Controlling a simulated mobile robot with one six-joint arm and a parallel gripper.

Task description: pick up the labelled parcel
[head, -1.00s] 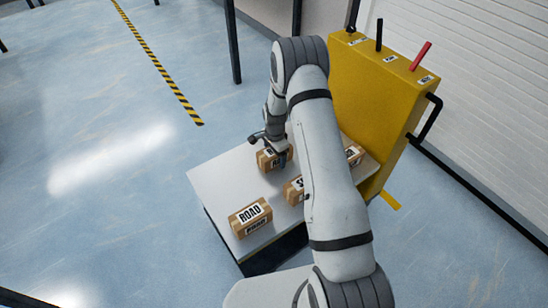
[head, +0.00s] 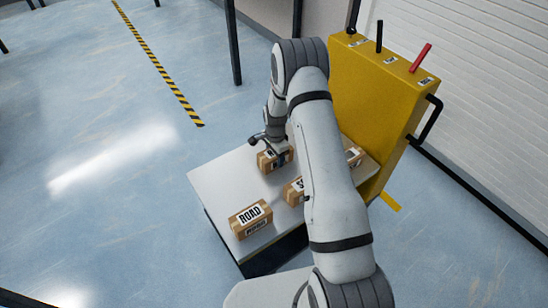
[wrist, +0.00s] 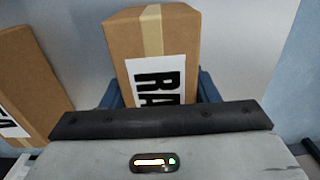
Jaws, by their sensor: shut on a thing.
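The parcel in my gripper is a brown cardboard box (wrist: 175,35) with a tan tape strip and a white label. The letters "RA" show on the label in the wrist view; the rest is hidden by my gripper. In the head view this parcel (head: 266,163) is at the far side of the white table top, partly covered by my gripper (head: 280,153). In the wrist view the blue fingers of my gripper (wrist: 161,92) are on both sides of the parcel, shut on it. I cannot tell any gap between parcel and table.
A parcel labelled "ROAD" (head: 248,219) lies at the table's (head: 218,183) near left. Another parcel (head: 292,191) is half hidden by my arm, and one (head: 354,156) is to its right. A yellow cabinet (head: 365,105) with levers stands behind the table.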

